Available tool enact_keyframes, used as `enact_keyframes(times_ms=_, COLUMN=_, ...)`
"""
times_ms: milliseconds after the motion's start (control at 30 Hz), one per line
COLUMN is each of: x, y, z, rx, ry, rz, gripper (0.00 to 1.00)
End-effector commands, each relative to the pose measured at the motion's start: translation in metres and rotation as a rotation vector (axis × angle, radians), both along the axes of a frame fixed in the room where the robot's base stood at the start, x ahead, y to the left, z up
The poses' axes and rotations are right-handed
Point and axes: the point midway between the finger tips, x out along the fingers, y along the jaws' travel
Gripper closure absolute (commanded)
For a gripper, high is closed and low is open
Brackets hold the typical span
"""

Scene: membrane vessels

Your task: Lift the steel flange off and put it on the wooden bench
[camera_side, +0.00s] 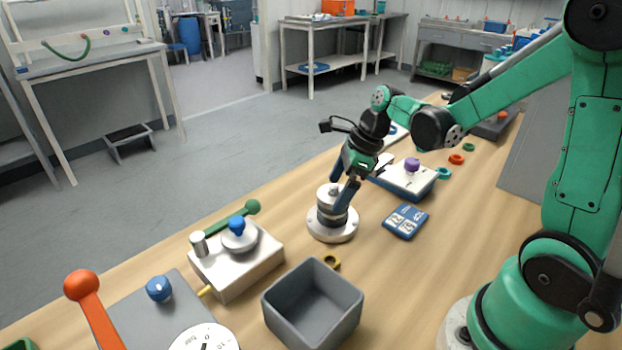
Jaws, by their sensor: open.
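A round steel stack stands upright on the wooden bench (420,262). It has a wide pale base disc (330,233), a dark band in the middle and a steel flange (326,192) at the top. My gripper (344,198) points down at the stack, tilted, with its two dark blue fingers apart. One finger is in front of the stack's right side; the other is behind its top. The fingers partly cover the stack, and I cannot tell whether they touch the flange.
A white block with a blue knob (237,224) is at left. A blue card (405,221) lies at right. Bare bench lies between card and bin.

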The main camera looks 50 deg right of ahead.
Motion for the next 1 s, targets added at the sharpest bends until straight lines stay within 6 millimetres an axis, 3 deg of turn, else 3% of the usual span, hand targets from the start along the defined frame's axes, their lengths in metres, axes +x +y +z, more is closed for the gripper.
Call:
enact_keyframes(times_ms=267, x=0.0003, y=0.0007, z=-0.0023, rx=-0.001, ry=-0.001, rz=0.0, gripper=0.0)
enact_keyframes(times_ms=367, x=0.0003, y=0.0007, z=-0.0022, rx=0.0, ry=0.0, rz=0.0, gripper=0.23)
enact_keyframes(times_ms=600, x=0.0003, y=0.0007, z=-0.0021, rx=0.0, ry=0.0, rz=0.001, gripper=0.91)
enact_keyframes(times_ms=1000, x=0.0007, y=0.0005, z=0.0034, rx=0.0, ry=0.0, rz=0.001, gripper=0.91)
